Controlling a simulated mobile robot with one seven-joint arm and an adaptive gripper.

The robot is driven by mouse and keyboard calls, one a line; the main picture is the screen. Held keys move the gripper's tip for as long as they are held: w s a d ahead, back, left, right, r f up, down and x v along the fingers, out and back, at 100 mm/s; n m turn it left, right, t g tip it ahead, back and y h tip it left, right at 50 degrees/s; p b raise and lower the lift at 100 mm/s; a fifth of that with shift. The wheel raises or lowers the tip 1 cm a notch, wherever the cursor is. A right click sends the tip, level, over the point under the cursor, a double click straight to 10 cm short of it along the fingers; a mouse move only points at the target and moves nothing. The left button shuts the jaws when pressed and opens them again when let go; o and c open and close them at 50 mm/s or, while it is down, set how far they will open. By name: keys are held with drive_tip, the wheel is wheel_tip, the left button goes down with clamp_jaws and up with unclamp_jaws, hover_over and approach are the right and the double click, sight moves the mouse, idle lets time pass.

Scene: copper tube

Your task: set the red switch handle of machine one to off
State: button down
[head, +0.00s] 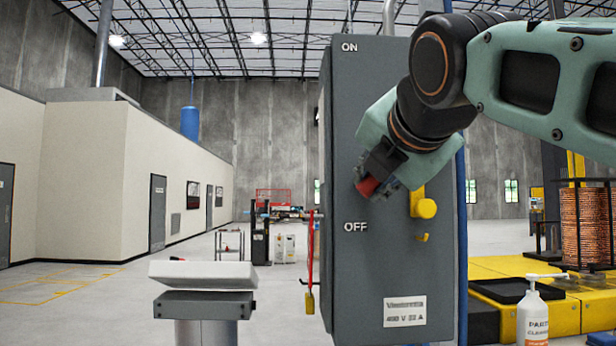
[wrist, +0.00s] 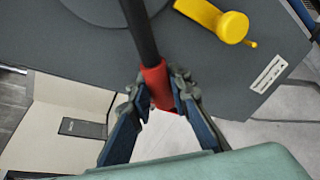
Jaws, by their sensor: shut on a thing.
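The grey switch cabinet (head: 345,280) stands in the middle of the head view, with ON at its top and OFF lower down. The red grip (head: 368,187) of the switch handle shows a little above the OFF label (head: 355,226). My gripper (head: 372,181) is shut on this grip. In the wrist view, the grip (wrist: 157,82) sits between both fingers of my gripper (wrist: 159,92), and the black lever (wrist: 139,30) runs up from it. My arm hides the lever and its pivot in the head view.
A yellow knob (head: 426,208) sticks out of the cabinet front, right of my gripper; it also shows in the wrist view (wrist: 232,26). A grey pedestal (head: 204,304) stands at the lower left. A white bottle (head: 532,318) stands at the lower right.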

drive_tip(key=shift+d+f, duration=0.2)
drive_tip(key=shift+f, duration=0.1)
drive_tip(key=c, duration=1.8)
unclamp_jaws()
drive_tip(key=shift+o, duration=0.2)
drive_tip(key=shift+r, duration=0.15)
drive_tip(key=v, duration=1.2)
